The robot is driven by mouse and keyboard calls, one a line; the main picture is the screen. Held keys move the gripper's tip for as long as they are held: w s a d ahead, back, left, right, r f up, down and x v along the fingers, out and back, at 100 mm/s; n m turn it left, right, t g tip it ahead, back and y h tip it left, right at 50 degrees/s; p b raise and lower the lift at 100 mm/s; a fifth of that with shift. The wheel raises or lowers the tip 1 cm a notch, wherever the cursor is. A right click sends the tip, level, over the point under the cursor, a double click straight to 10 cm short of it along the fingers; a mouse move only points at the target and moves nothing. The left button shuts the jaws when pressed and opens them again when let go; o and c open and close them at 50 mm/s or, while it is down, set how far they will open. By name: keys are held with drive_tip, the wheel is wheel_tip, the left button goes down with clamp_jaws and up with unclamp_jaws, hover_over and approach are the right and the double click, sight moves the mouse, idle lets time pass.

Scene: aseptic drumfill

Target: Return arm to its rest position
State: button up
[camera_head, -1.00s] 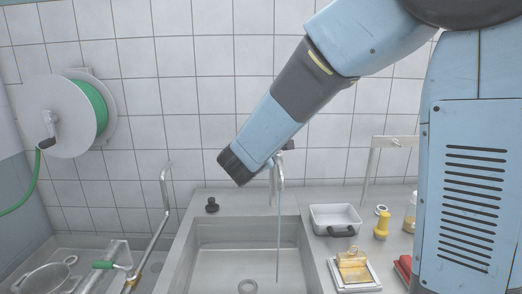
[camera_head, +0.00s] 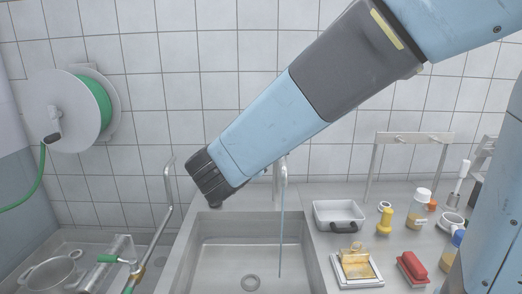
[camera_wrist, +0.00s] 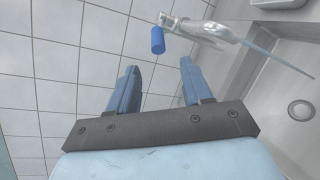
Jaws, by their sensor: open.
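My arm reaches across the upper middle of the head view, over the sink, with its elbow part in front of the tiled wall. My gripper (camera_wrist: 157,88) shows in the wrist view with its two blue fingers apart and nothing between them. The fingers point toward the tiled wall and the tap. The fingertips do not show clearly in the head view.
A sink (camera_head: 250,258) lies below the arm, with a running tap (camera_head: 281,170) behind it. A hose reel (camera_head: 75,110) hangs at left. A grey tray (camera_head: 338,215), yellow bottle (camera_head: 385,222), gold item (camera_head: 355,262) and red item (camera_head: 412,268) stand on the right counter.

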drive_tip(key=shift+s+a, duration=0.1)
drive_tip(key=shift+s, duration=0.2)
drive_tip(key=s+d+f+m+g+h, duration=0.1)
drive_tip(key=s+d+m+g, duration=0.3)
drive_tip(key=d, duration=0.5)
drive_tip(key=s+d+f+m+g+h, duration=0.15)
drive_tip(key=d+m+g, duration=0.3)
drive_tip(key=d, duration=0.45)
drive_tip(key=s+d+m+y, duration=0.4)
drive_tip(key=s+m+y, duration=0.3)
drive_tip(key=s+m, duration=0.4)
drive_tip(key=shift+s+r+m+g, duration=0.15)
drive_tip(key=shift+r+m+g, duration=0.2)
drive_tip(key=shift+r+m, duration=0.15)
drive_tip(key=shift+y, duration=0.25)
drive_tip(key=shift+c, duration=0.7)
drive_tip(key=shift+d, duration=0.1)
